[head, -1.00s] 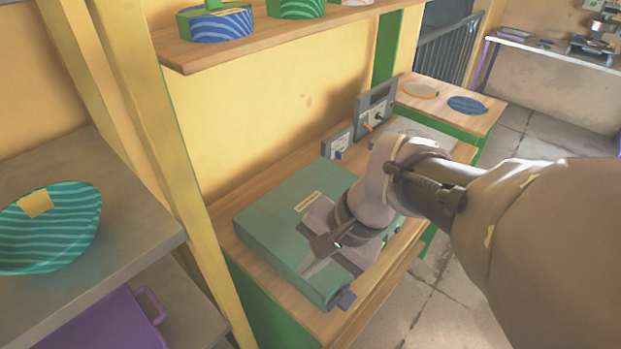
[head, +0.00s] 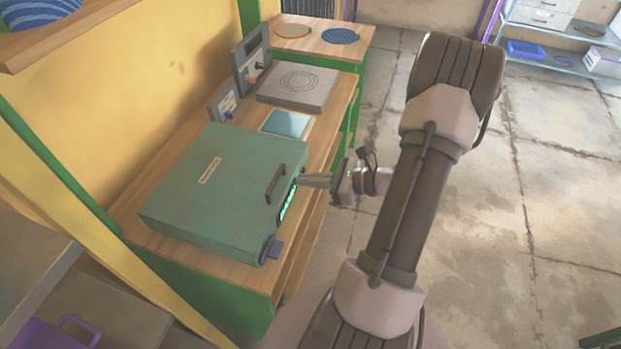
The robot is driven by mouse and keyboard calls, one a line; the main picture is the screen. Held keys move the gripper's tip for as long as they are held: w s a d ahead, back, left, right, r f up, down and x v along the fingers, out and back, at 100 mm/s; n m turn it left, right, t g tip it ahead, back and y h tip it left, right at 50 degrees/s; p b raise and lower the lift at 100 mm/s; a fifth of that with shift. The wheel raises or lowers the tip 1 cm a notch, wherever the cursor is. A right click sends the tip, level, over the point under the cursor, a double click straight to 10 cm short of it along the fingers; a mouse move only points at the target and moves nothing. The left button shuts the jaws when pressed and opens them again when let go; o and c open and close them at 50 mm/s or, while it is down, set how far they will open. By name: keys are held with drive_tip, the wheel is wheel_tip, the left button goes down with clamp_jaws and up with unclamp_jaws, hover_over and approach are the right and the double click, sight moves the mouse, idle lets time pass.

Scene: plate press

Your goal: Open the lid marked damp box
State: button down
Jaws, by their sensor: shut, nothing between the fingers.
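The damp box is a flat teal box on the wooden bench, its lid (head: 235,165) lying closed. A small cream label (head: 210,170), too small to read, is on the lid's top. A dark bar handle (head: 276,184) sits on the lid near its right edge. The front face has a lit green display (head: 288,201) and a dark blue latch-like block (head: 273,248) at the lower corner. My gripper (head: 302,181) is shut and empty, pointing left at the box's front, just right of the handle. I cannot tell whether its tips touch the box.
Behind the box on the bench (head: 160,236) are a pale blue pad (head: 286,123), a grey plate with rings (head: 299,86) and two control boxes with knobs (head: 251,60). A yellow post and shelf stand at left. The floor (head: 540,190) at right is open.

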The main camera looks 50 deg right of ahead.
drive_tip(key=b+x, duration=0.1)
drive_tip(key=x, duration=0.4)
drive_tip(key=shift+w+a+f, duration=0.1)
drive_tip(key=shift+w+a, duration=0.05)
drive_tip(key=shift+w, duration=0.05)
